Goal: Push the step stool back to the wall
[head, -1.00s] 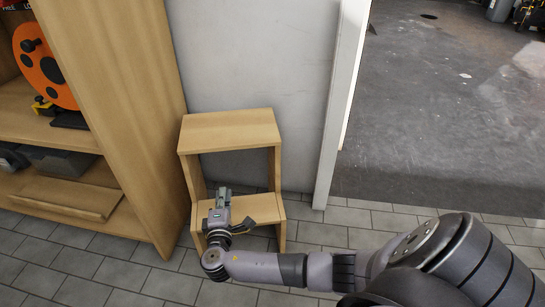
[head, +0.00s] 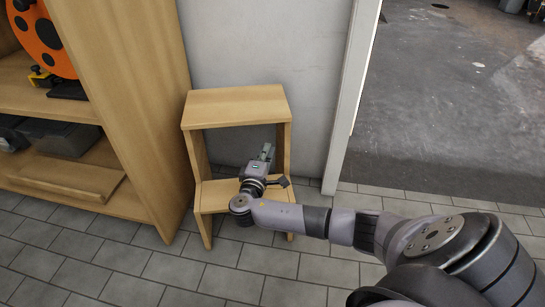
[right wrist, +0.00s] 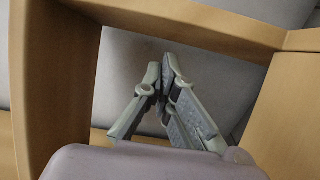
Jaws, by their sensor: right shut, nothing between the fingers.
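The light wooden step stool (head: 235,106) stands upright in front of the wall (head: 262,50) in the head view. Its lower step (head: 214,196) faces me. My right gripper (head: 267,151) is over the right part of the lower step, pointing into the opening under the top step. In the right wrist view its fingertips (right wrist: 164,72) meet and hold nothing, with the stool's wooden frame (right wrist: 48,85) around them. I cannot tell whether the gripper touches the stool, or how wide the gap to the wall is. My left gripper is not in view.
A wooden shelf unit (head: 125,95) stands close to the stool's left side. A white door frame (head: 348,110) and an open doorway with dark floor (head: 450,110) are to the right. The grey tiled floor (head: 130,265) in front is clear.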

